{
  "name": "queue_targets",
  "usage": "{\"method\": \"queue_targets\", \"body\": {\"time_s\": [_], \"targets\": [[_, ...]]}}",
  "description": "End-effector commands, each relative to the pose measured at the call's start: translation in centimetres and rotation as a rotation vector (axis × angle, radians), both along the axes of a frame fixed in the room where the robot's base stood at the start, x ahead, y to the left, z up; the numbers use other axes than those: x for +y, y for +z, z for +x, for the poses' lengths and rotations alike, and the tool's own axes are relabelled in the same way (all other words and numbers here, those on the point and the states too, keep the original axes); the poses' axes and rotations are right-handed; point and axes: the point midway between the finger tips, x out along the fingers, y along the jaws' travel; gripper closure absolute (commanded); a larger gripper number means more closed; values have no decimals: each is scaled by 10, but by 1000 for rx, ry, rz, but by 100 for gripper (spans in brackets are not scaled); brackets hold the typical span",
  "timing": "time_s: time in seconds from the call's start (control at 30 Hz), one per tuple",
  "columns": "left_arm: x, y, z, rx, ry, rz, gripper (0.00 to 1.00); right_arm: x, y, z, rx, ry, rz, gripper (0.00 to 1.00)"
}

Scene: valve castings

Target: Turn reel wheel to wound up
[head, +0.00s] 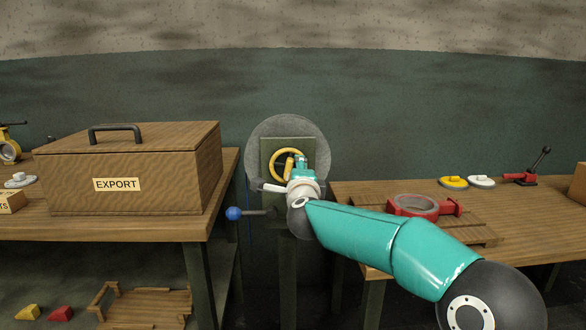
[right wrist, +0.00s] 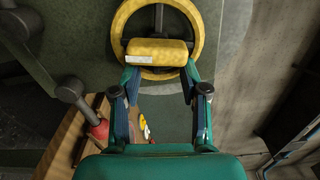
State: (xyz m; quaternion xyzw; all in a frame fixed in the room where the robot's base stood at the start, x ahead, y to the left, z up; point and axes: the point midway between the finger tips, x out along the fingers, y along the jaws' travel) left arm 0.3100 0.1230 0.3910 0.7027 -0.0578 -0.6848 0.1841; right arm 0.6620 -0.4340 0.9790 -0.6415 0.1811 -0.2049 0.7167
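The reel wheel (head: 273,164) is a yellow ring on a green plate (head: 267,148) in front of a round grey disc. It also shows in the right wrist view (right wrist: 122,22), with a dark spoke and a yellow block (right wrist: 157,47) bearing a white strip at its lower rim. My right gripper (head: 297,166) is at the wheel in the head view. In the right wrist view my right gripper (right wrist: 159,72) has its fingers spread, with the tips by the block's two lower corners. Contact with the block is not clear. My left gripper is not in view.
A lever with a blue knob (head: 234,214) juts left below the wheel. The left bench carries an EXPORT box (head: 75,165).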

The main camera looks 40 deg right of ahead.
Motion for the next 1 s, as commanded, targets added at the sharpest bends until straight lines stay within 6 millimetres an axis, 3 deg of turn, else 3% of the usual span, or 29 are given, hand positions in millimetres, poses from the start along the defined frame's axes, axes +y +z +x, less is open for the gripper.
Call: {"method": "queue_targets", "body": {"time_s": [0.03,0.5,1.0], "targets": [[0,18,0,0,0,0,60,4,8,2,50,12,-68,56],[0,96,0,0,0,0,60,9,16,5,407,17,-641,56],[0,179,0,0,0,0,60,15,20,9,693,18,-1101,56]]}}
